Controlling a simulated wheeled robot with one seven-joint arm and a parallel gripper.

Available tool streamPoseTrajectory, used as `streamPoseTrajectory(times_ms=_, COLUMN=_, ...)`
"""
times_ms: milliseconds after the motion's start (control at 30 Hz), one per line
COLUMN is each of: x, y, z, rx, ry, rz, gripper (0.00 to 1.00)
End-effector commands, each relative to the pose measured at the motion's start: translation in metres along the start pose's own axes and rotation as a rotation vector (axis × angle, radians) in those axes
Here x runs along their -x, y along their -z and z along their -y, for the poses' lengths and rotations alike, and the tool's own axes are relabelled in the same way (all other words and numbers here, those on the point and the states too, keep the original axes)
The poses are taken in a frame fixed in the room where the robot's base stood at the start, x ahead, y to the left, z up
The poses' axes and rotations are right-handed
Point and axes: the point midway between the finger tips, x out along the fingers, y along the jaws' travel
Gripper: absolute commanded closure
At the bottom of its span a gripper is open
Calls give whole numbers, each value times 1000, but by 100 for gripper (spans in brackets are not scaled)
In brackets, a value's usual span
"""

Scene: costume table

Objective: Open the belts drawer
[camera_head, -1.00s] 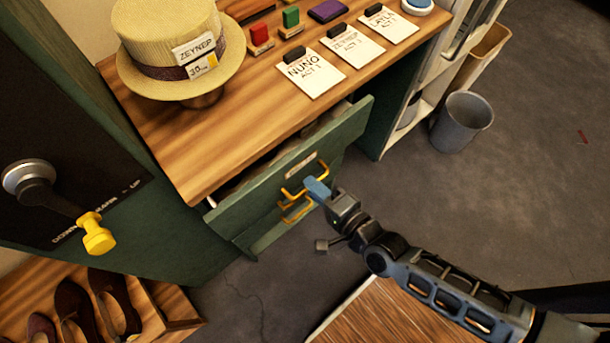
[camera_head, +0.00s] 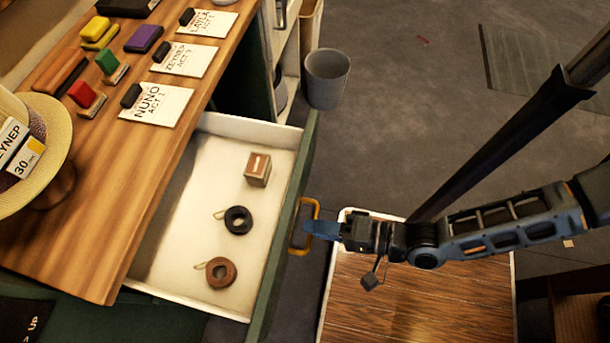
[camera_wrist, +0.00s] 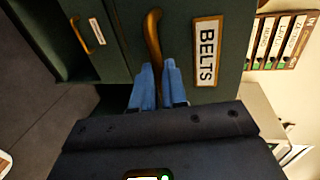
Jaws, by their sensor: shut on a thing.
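The belts drawer (camera_head: 190,270) stands pulled out from under the wooden table top, its white inside showing in the head view. Inside lie a black coiled belt (camera_head: 238,220), a brown coiled belt (camera_head: 221,272) and a small box (camera_head: 257,170). In the wrist view its green front carries a BELTS label (camera_wrist: 207,52). My gripper (camera_head: 312,229) is shut on the drawer's yellow handle (camera_head: 304,226); in the wrist view the blue fingers (camera_wrist: 158,80) meet at the handle's end (camera_wrist: 152,35).
The table top (camera_head: 120,180) holds a straw hat (camera_head: 50,130), several colored stamp pads and name cards (camera_head: 157,104). A grey bin (camera_head: 326,78) stands on the floor behind. A wooden board (camera_head: 420,300) lies beneath my arm. Another drawer handle (camera_wrist: 80,35) shows in the wrist view.

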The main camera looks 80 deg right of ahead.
Motion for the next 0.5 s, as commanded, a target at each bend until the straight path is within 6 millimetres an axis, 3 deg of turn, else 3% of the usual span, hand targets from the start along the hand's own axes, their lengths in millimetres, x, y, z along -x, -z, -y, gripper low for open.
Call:
streamPoseTrajectory(times_ms=400, x=3, y=0, z=-2, rx=1, ry=-3, rz=0, gripper=100)
streamPoseTrajectory(times_ms=433, x=3, y=0, z=-2, rx=1, ry=-3, rz=0, gripper=86)
streamPoseTrajectory(times_ms=500, x=3, y=0, z=-2, rx=0, ry=-2, rz=0, gripper=79)
